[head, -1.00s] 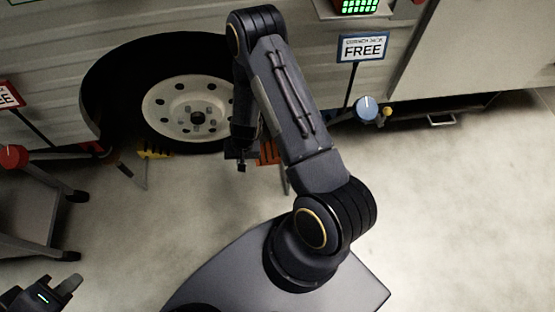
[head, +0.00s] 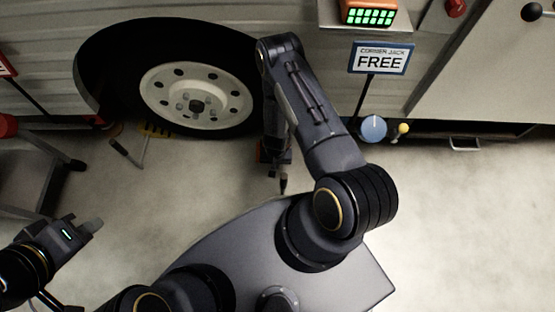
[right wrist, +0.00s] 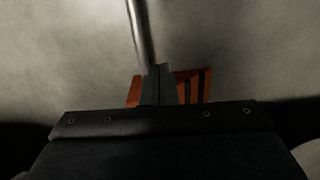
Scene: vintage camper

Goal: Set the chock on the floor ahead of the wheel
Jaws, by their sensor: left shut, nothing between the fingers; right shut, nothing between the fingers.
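The camper wheel (head: 197,97), with a white rim and dark tyre, stands in its arch. An orange chock (head: 261,152) is on the floor by the wheel's right side, mostly hidden behind my right arm. In the right wrist view the orange chock (right wrist: 195,86), with dark stripes, shows behind the fingers. My right gripper (head: 283,185) is shut and empty, pointing down close to this chock; I cannot tell if they touch. A yellow chock (head: 155,129) sits at the wheel's lower left. My left gripper (head: 92,228) is shut and empty at the lower left.
A sign reading "corner jack free" (head: 381,58) stands right of the wheel, with a blue knob (head: 373,128) below it. A dark stand (head: 30,175) is at the left. A metal rod (right wrist: 140,32) crosses the right wrist view.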

